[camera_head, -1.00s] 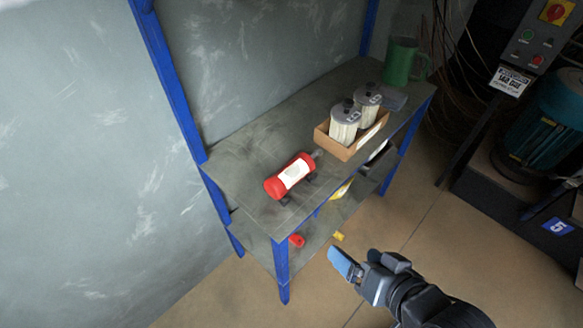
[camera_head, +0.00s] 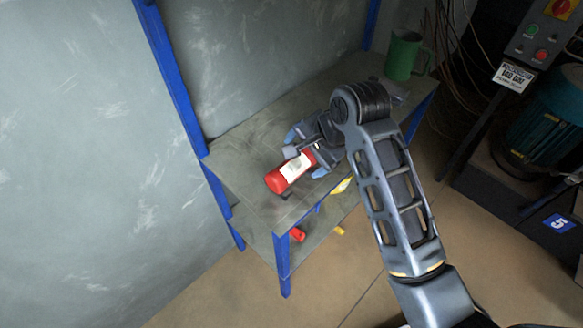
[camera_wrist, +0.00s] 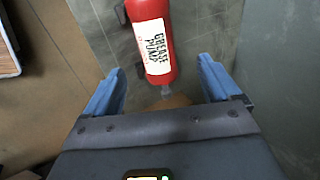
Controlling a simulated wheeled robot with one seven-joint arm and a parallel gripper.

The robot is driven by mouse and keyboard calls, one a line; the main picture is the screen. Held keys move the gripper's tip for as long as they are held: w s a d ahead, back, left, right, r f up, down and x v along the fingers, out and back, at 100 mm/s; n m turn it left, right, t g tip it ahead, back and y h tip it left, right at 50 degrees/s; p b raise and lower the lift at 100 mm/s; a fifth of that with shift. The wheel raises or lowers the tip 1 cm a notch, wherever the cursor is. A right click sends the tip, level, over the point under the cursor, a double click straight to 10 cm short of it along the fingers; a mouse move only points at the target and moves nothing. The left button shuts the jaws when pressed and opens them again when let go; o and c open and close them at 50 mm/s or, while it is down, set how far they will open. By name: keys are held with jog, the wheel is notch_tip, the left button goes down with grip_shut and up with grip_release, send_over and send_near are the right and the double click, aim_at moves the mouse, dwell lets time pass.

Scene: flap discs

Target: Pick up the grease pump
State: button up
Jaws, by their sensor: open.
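The grease pump (camera_head: 281,180) is a red cylinder with a white label, lying on the top shelf of the blue-framed rack. In the wrist view the grease pump (camera_wrist: 149,37) shows its label text, with its narrow grey nozzle pointing toward my gripper. My gripper (camera_head: 307,152) is over the shelf at the pump's nozzle end, and its palm partly hides that end in the head view. In the wrist view my gripper (camera_wrist: 164,82) has its blue fingers wide apart, one on each side of the pump's line, with nothing between the tips but the nozzle end's surroundings.
The shelf top (camera_head: 240,153) is clear left of the pump. A green mug (camera_head: 403,56) stands at the far end. Red and yellow items lie on the lower shelf.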

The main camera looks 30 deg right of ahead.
aim_at(296, 166)
jog(key=x, duration=0.7)
jog(key=shift+s+a+f, duration=0.3)
jog(key=shift+a+f, duration=0.1)
grip_shut()
dwell(0.5)
